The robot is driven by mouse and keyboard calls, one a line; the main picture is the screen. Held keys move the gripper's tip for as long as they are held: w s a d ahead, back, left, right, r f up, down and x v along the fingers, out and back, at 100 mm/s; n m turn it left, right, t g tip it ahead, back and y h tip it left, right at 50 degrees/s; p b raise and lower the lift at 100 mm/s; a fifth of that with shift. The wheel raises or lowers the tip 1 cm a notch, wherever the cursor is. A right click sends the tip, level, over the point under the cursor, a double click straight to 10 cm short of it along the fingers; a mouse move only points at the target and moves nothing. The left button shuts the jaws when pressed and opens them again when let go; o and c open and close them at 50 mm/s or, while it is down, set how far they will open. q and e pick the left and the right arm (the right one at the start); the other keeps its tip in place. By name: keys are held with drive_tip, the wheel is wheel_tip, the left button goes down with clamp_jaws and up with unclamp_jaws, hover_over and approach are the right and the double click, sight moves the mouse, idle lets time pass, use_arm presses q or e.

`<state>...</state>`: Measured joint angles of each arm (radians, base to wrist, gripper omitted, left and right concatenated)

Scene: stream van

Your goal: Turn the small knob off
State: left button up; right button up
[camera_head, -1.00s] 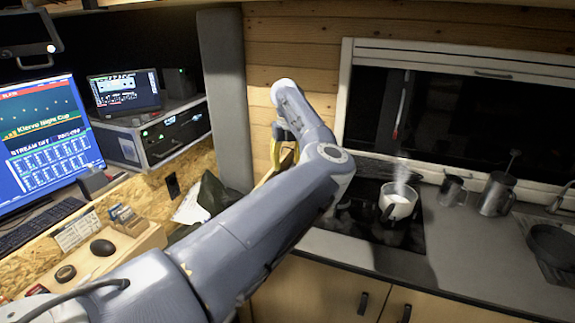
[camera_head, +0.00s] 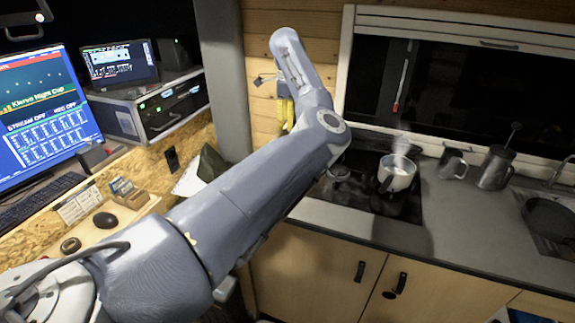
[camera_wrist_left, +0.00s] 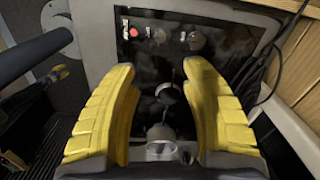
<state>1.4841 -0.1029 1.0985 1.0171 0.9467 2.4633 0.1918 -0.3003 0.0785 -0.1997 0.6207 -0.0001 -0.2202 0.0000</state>
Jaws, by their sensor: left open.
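My left gripper shows in the wrist view (camera_wrist_left: 160,70) with its two yellow fingers wide apart and nothing between the tips. Beyond them is a black glossy panel (camera_wrist_left: 145,58) in a grey frame. A dark round knob (camera_wrist_left: 168,93) shows between the fingers, with a larger grey round part (camera_wrist_left: 160,132) nearer the palm. Two smaller knobs, left (camera_wrist_left: 158,36) and right (camera_wrist_left: 195,41), sit near the panel's top beside a red spot (camera_wrist_left: 132,32). I cannot tell which is the small knob, or how any is turned. In the head view my left gripper's yellow part (camera_head: 284,106) is mostly hidden behind my arm.
A steaming pot (camera_head: 397,173) stands on the black cooktop (camera_head: 350,198). A metal mug (camera_head: 452,164) and a jug (camera_head: 494,168) stand to its right. Dark cables (camera_wrist_left: 272,62) hang right of the panel. Monitors and a desk are at the left.

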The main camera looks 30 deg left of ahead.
use_arm(q)
wheel_tip(320, 180, down, 17)
drive_tip(key=shift+f, duration=0.15)
idle(0.5)
clamp_jaws()
idle(0.5)
